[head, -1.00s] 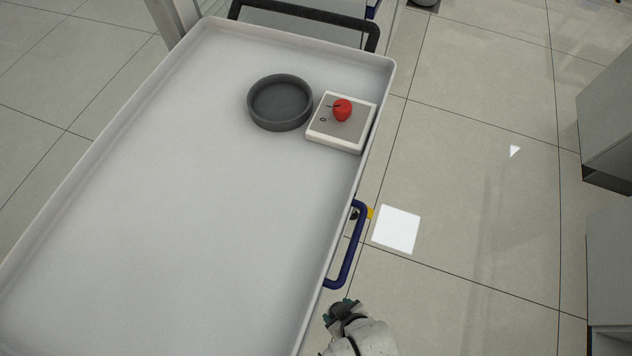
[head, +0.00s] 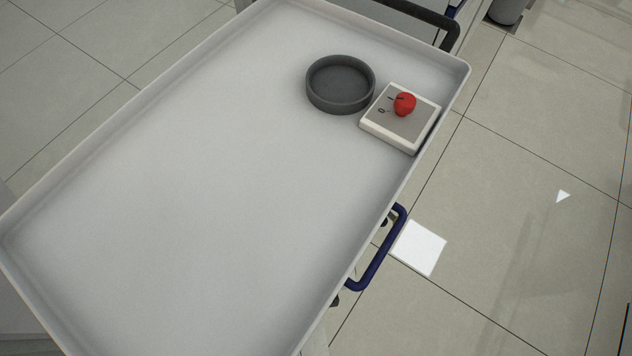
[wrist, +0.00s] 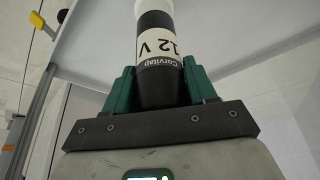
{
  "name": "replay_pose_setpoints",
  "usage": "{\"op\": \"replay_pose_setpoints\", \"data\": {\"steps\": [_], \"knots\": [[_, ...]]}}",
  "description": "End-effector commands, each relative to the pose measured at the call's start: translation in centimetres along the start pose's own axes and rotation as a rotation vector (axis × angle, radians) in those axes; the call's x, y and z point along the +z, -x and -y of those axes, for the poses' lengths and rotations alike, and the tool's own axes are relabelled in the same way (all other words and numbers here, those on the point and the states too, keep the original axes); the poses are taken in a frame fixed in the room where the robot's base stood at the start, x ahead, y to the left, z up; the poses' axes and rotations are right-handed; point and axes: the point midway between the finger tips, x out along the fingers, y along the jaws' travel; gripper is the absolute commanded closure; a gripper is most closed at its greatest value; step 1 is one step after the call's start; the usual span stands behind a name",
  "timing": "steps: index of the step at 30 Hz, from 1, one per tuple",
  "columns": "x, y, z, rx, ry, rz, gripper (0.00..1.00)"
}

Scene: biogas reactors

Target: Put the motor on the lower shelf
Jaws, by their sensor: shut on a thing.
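In the wrist view, my gripper (wrist: 160,72) has its green fingers shut on the motor (wrist: 156,42), a black and white cylinder marked "Corvitap" and "12 V". The motor points up and away in that picture, and its far end is cut off by the top edge. My gripper and the motor are out of sight in the head view. The head view shows the cart's pale top tray (head: 190,190) from above. It hides whatever is below it, and I cannot make out the lower shelf.
A blue handle (head: 380,250) sticks out from the right side. The tiled floor (head: 520,170) on the right is mostly clear.

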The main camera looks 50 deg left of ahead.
Motion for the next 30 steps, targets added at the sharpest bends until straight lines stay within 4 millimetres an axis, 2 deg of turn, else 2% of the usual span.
{"op": "replay_pose_setpoints", "data": {"steps": [5, 9, 12, 24, 25, 30], "knots": [[-1.3, -0.5, 0.1, 0.0, 0.001, -0.004, 1.0], [0.0, -2.7, 0.1, -0.001, 0.002, 0.001, 1.0], [0.3, -3.6, 0.1, 0.0, 0.001, 0.0, 1.0], [0.5, -3.9, 0.0, 0.001, 0.0, -0.001, 1.0], [0.6, -3.9, 0.0, 0.0, -0.001, 0.001, 0.42], [0.5, -3.9, 0.0, 0.0, 0.0, 0.001, 0.26]]}}
